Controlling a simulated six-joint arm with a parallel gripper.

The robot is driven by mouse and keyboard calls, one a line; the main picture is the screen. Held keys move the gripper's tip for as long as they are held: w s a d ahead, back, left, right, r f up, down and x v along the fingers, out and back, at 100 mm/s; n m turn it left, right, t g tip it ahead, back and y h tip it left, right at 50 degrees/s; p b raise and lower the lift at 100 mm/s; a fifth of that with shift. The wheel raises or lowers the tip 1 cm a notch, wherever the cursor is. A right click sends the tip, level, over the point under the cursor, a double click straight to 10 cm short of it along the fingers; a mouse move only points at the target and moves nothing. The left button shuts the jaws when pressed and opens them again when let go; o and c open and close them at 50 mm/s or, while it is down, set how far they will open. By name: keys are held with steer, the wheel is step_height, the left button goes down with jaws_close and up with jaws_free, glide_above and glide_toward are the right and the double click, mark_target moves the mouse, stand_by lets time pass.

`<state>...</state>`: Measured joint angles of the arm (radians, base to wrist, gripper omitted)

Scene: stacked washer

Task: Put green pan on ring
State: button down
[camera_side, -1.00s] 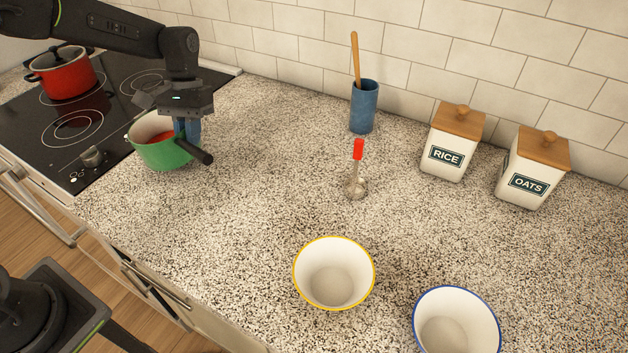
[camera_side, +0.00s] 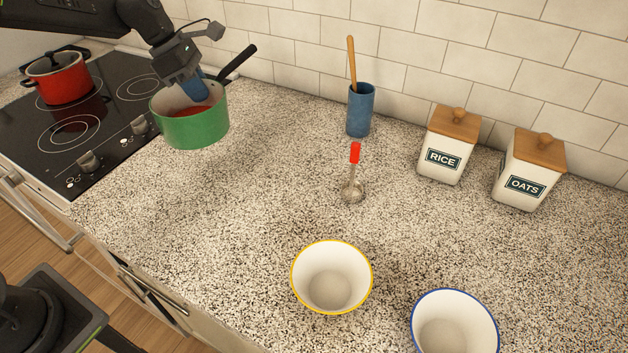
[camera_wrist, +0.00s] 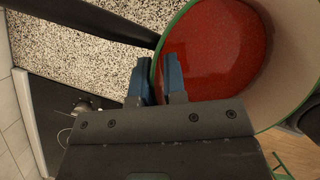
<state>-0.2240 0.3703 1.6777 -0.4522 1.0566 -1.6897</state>
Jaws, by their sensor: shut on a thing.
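The green pan (camera_side: 192,133) holds red contents and is white inside. It hangs at the left of the counter beside the cooktop edge and appears raised. Its black handle (camera_side: 238,62) points to the upper right. My gripper (camera_side: 197,90) comes down from the upper left and is shut on the pan's wall. In the wrist view my gripper's two blue fingers (camera_wrist: 158,80) pinch the green rim, with the red contents (camera_wrist: 215,50) to the right. The black cooktop has a front ring (camera_side: 68,133) and a back ring (camera_side: 138,87), both bare where visible.
A red lidded pot (camera_side: 58,78) stands at the cooktop's back left. Knobs (camera_side: 88,162) line its right side.

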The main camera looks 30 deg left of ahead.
steer(key=w+d+f, duration=0.1)
steer(key=d+f, duration=0.1)
steer(key=d, duration=0.1)
steer(key=w+d+f, duration=0.1)
steer(key=d+f, duration=0.1)
steer(key=d, duration=0.2)
steer(key=w+d+f, duration=0.1)
steer(key=d+f, duration=0.1)
steer(key=d, duration=0.2)
steer(key=shift+w+f, duration=0.35)
steer(key=shift+w, duration=0.05)
steer(key=shift+f, duration=2.05)
steer(key=shift+f, duration=0.15)
steer(key=c, duration=1.2)
jaws_free()
